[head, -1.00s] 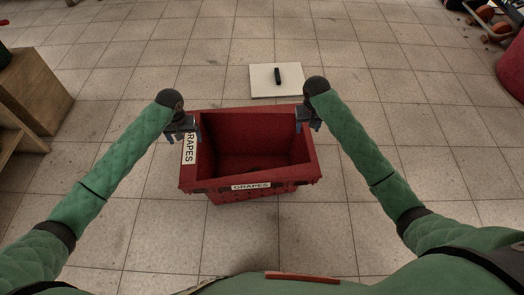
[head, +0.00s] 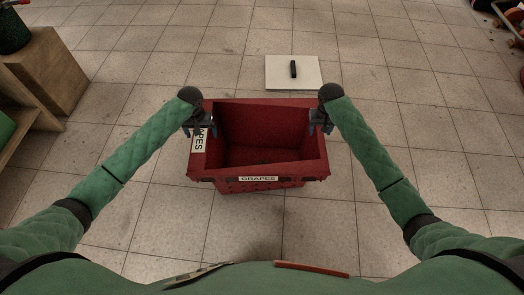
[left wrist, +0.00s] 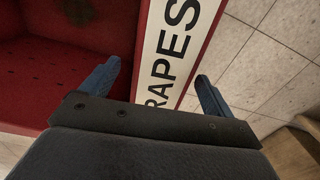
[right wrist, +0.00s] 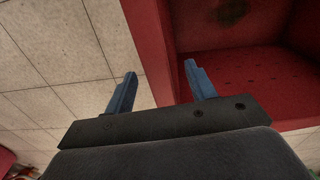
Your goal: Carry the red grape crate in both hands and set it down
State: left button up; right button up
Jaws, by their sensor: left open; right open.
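The red grape crate (head: 258,186) is empty and upright in front of me, with white GRAPES labels on its near and left walls. I cannot tell for sure whether its base touches the floor. My left gripper (head: 200,128) is open at the left wall; in the left wrist view its blue fingers (left wrist: 155,85) stand on either side of the labelled wall (left wrist: 205,50). My right gripper (head: 319,126) is open at the right wall; in the right wrist view its fingers (right wrist: 161,86) stand on either side of the red wall (right wrist: 152,45). Contact cannot be told.
A white square panel (head: 275,80) with a small black object (head: 293,69) lies on the floor beyond the crate. A wooden shelf unit (head: 45,75) stands at the left. Reddish items show at the top right edge. The tiled floor around the crate is mostly clear.

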pick_arm(q)
jog(key=shift+f, duration=1.05)
pick_arm(e)
jog(key=shift+f, duration=1.1)
pick_arm(q)
jog(key=shift+c, duration=0.2)
pick_arm(e)
jog(key=shift+c, duration=0.3)
pick_arm(q)
jog(key=c, duration=1.1)
pick_arm(e)
jog(key=c, duration=1.1)
pick_arm(q)
jog(key=c, duration=0.4)
pick_arm(e)
grip_shut()
pick_arm(q)
jog(key=shift+c, duration=0.2)
pick_arm(e)
jog(key=shift+r, duration=0.1)
